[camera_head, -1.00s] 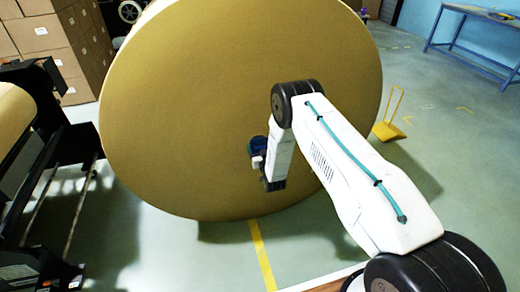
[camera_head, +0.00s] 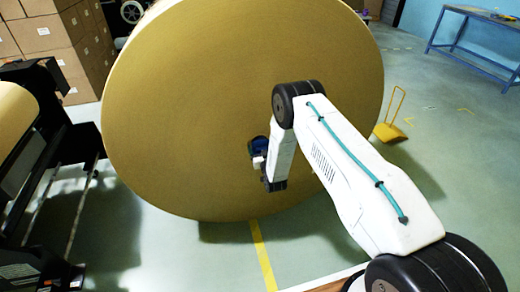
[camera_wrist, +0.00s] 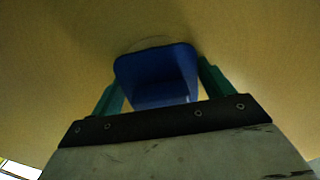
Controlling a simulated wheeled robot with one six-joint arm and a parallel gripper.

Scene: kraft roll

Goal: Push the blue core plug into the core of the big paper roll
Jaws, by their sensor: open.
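The big paper roll (camera_head: 190,100) stands on edge, its tan flat face toward me. The blue core plug (camera_head: 257,146) is at the middle of that face, partly hidden by my arm. In the wrist view the plug (camera_wrist: 155,68) stands out from the face, with a faint round edge just above it. How deep it sits in the core cannot be told. My gripper (camera_wrist: 160,82) is open, with one green finger on each side of the plug. Whether the fingers touch it is unclear. The core opening itself is hidden.
A black machine frame (camera_head: 75,150) with another roll stands at the left. Stacked cartons (camera_head: 55,40) are behind it. A yellow chock-like object with a handle (camera_head: 389,130) is on the floor right of the roll. A blue bench (camera_head: 470,45) stands at the back right.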

